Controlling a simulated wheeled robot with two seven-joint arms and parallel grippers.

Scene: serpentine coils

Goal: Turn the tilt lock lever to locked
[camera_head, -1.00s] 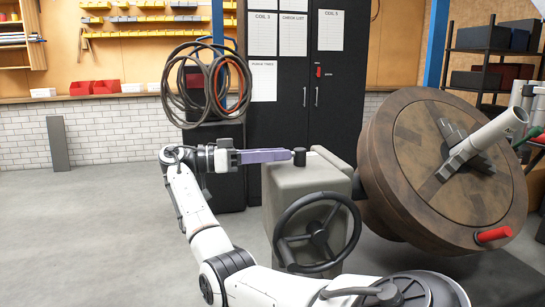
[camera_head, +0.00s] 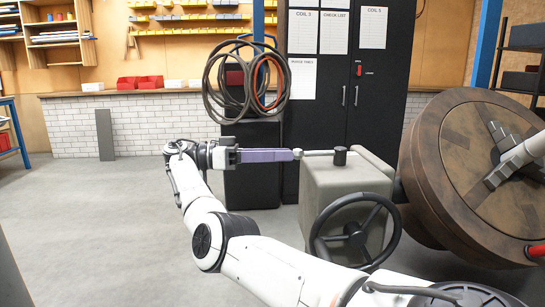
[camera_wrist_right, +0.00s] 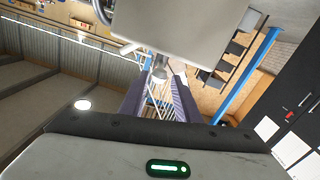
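The tilt lock lever (camera_head: 318,152) is a thin pale bar with a round knob. It points left from a black pivot (camera_head: 340,156) on top of a grey pedestal (camera_head: 345,185). My right gripper (camera_head: 293,154) has purple fingers and reaches in from the left, level with the lever, its tips at the knob. In the right wrist view, the two fingers (camera_wrist_right: 160,80) stand apart, with the knob (camera_wrist_right: 159,74) just beyond or between the tips; I cannot tell whether they touch it. Lock markings are not readable. My left gripper is out of view.
A black steering-type handwheel (camera_head: 355,235) is on the pedestal's front. A large round wooden coil turntable (camera_head: 440,150) stands tilted at the right. Black cabinets (camera_head: 385,95) and hanging cable coils (camera_head: 245,85) are behind. The floor at left is clear.

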